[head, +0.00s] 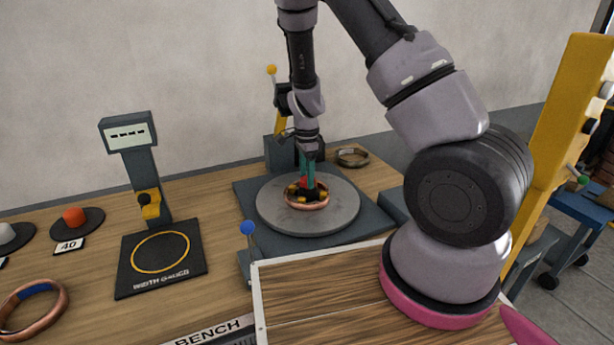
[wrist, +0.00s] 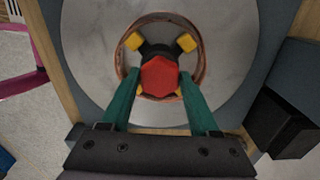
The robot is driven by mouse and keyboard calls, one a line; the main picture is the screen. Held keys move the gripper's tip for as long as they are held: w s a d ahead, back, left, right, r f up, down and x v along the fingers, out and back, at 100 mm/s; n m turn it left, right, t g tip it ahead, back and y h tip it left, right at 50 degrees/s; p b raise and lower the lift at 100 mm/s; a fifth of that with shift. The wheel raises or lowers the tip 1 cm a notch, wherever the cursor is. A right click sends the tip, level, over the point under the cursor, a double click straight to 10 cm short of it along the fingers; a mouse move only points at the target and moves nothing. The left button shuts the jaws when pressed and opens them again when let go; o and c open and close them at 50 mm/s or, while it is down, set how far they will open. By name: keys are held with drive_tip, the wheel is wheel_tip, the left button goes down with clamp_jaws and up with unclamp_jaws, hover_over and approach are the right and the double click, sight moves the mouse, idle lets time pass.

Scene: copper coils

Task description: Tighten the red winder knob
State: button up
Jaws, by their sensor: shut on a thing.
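The red winder knob (wrist: 160,77) sits at the centre of a black hub with yellow blocks, inside a copper coil (wrist: 203,70). My gripper (wrist: 160,82) reaches over the coil, its green fingers on either side of the knob and shut on it. In the head view the knob (head: 306,183) shows partly behind my gripper (head: 309,182), which points down from above. The copper coil (head: 308,206) lies around the hub on a round grey turntable (head: 275,213). The knob's lower sides are hidden.
A width gauge (head: 160,253) and a post with a display (head: 128,133) stand left. A blue-knobbed lever (head: 248,229) stands in front of the turntable. Another ring (head: 352,157) lies behind right. A copper coil (head: 35,312) lies at the front left. A yellow post (head: 560,140) rises at right.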

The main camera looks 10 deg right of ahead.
drive_tip(key=shift+m, duration=0.5)
drive_tip(key=o, duration=1.4)
wheel_tip(320, 180, up, 11)
drive_tip(key=shift+f, duration=0.1)
